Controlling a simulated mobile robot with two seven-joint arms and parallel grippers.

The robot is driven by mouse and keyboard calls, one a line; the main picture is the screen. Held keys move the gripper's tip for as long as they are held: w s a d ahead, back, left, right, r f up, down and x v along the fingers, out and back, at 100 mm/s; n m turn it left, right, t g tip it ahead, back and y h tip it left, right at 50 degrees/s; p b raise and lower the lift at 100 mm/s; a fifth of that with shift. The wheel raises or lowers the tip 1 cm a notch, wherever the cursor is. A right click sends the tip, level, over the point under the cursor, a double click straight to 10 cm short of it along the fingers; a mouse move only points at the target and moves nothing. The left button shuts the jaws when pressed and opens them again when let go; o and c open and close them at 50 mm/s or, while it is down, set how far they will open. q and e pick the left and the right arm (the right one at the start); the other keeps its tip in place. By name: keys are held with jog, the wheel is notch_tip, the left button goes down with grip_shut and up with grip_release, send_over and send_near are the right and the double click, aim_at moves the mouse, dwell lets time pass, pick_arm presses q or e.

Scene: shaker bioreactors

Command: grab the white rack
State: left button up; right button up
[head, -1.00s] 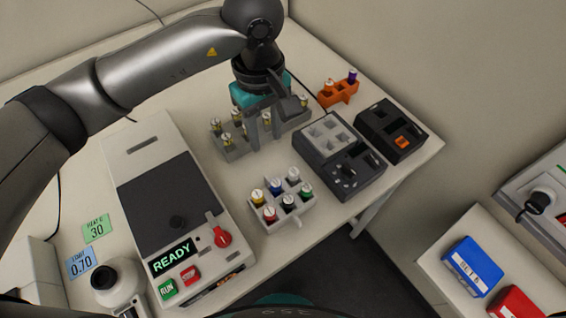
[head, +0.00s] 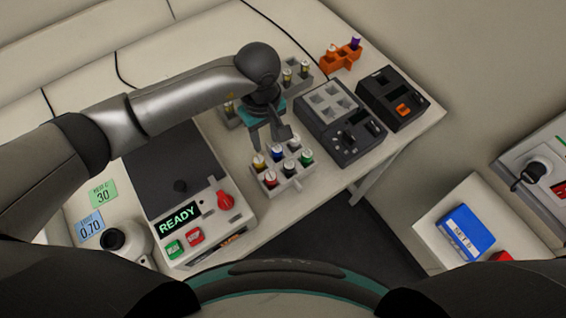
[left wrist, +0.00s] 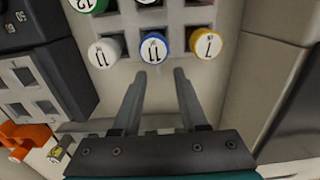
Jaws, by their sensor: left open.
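The white rack (head: 284,184) stands on the table and holds several capped vials with yellow, blue, white, red, black and green caps. My left gripper (head: 270,147) is open just above the rack's far side, pointing down and hiding part of it. In the left wrist view the open fingers (left wrist: 159,73) are empty, with their tips by the blue-capped vial (left wrist: 153,48). The rack (left wrist: 178,16) fills the upper middle there, cut off by the top edge. Whether the fingers touch the rack, I cannot tell. My right gripper is not in view.
A device with a READY display (head: 179,219) stands left of the rack. A dark grey block with square wells (head: 341,124) and a black box with an orange switch (head: 393,98) stand to the right. A grey rack (head: 298,77) and an orange rack (head: 341,57) stand behind.

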pick_arm(q)
notch_tip(320, 180, down, 2)
grip_shut()
dwell(0.4)
jog(key=shift+r, duration=0.1)
dwell(1.1)
